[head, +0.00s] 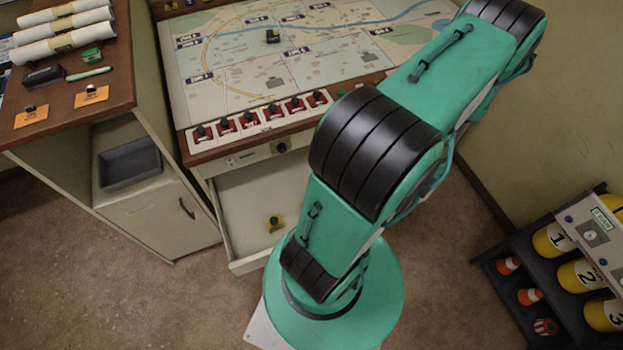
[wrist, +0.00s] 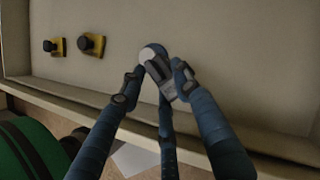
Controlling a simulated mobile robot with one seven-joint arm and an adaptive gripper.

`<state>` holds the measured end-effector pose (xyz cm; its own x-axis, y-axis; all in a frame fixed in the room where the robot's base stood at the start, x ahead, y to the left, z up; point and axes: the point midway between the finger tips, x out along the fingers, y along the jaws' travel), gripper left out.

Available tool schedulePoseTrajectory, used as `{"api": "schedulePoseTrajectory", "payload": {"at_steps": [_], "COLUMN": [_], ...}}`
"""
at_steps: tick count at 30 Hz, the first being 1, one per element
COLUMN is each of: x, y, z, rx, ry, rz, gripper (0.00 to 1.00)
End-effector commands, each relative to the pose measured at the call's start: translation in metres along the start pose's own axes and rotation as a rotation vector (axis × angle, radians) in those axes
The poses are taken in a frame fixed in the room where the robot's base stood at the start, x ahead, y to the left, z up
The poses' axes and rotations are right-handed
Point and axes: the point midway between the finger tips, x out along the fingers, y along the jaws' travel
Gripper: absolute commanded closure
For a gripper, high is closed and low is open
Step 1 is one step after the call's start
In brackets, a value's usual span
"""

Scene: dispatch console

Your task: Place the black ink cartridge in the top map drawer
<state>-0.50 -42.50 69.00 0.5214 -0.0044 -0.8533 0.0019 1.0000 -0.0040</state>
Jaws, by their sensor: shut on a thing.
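A pale drawer (head: 240,205) stands pulled out under the map table. Its interior (wrist: 230,65) fills most of the wrist view. Two yellow-based pieces with black knobs, a near one (wrist: 92,43) and one further left (wrist: 51,46), lie on its floor. My gripper (wrist: 158,82) is over the drawer near its front wall, its blue fingers closed around a small dark and pale-grey thing (wrist: 160,70), which I take to be the black ink cartridge. The fingers hide much of it, and I cannot tell whether it touches the drawer floor. In the head view my arm hides the gripper.
The map table (head: 200,100) has a row of red switches (head: 250,118) above the drawer. A wooden-topped cabinet (head: 110,90) at left holds rolled maps (head: 65,30) and a black block (head: 43,76). A dark rack (head: 560,300) with yellow cylinders stands at right. The drawer floor is mostly bare.

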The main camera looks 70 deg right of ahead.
Motion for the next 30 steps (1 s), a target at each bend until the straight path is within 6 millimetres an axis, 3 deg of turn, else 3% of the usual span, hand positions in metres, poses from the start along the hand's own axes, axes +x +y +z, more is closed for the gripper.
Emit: {"api": "schedulePoseTrajectory", "payload": {"at_steps": [14, 20, 30], "x": [0.001, 0.003, 0.009], "y": [-0.007, -0.034, -0.102], "z": [-0.001, -0.002, -0.006], "rx": [-0.002, -0.003, -0.004], "ry": [0.0, 0.0, 0.0], "rz": [0.0, 0.0, 0.0], "gripper": [0.94, 0.94, 0.94]}}
